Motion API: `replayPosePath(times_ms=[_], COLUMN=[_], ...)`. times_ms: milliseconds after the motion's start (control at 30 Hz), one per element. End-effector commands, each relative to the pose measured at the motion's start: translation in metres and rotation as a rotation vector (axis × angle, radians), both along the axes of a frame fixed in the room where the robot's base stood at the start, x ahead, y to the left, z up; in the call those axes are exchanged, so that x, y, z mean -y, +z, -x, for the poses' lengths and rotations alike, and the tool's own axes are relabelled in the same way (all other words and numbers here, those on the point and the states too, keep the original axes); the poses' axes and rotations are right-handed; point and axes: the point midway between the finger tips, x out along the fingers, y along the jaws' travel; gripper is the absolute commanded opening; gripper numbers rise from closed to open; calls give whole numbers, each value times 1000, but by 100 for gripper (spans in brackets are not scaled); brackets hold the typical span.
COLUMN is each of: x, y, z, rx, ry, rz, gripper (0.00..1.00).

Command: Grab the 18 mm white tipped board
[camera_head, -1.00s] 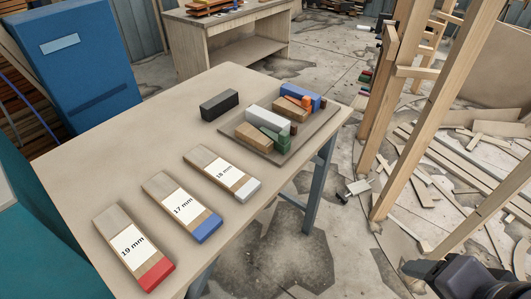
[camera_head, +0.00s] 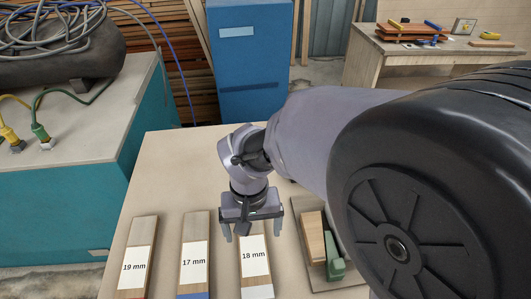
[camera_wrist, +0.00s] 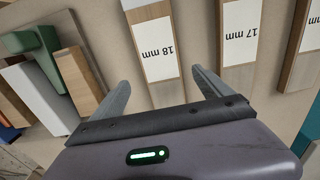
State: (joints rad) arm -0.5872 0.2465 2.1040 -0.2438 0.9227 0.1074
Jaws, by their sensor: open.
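The 18 mm board (camera_head: 254,265) is light wood with a white label and lies flat on the table, its white tip at the near end. My gripper (camera_head: 252,232) is open and empty above its far end, pointing down. In the wrist view, the open fingers (camera_wrist: 160,78) appear on either side of the 18 mm board (camera_wrist: 158,45), one to its left and one to its right. How high they are above it is hard to tell. The blue-tipped 17 mm board (camera_head: 194,255) and the red-tipped 19 mm board (camera_head: 135,262) lie to its left.
A tray (camera_head: 297,205) with several blocks, including a green block (camera_head: 334,266), stands to the right of the boards, partly hidden by my arm. A blue cabinet (camera_head: 250,60) stands behind the table. A teal bench (camera_head: 55,215) is at the left. The table beyond the boards is clear.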

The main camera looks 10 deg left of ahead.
Motion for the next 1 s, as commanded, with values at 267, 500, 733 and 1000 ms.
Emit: replayPosePath(times_ms=[267,500,733,1000], x=[3,3,3,2], y=[-50,-47,-47,-47], z=[6,5,5,5], rx=[-1,1,1,1], ry=[0,0,0,0], rz=[0,0,0,0], gripper=[89,79,34,11])
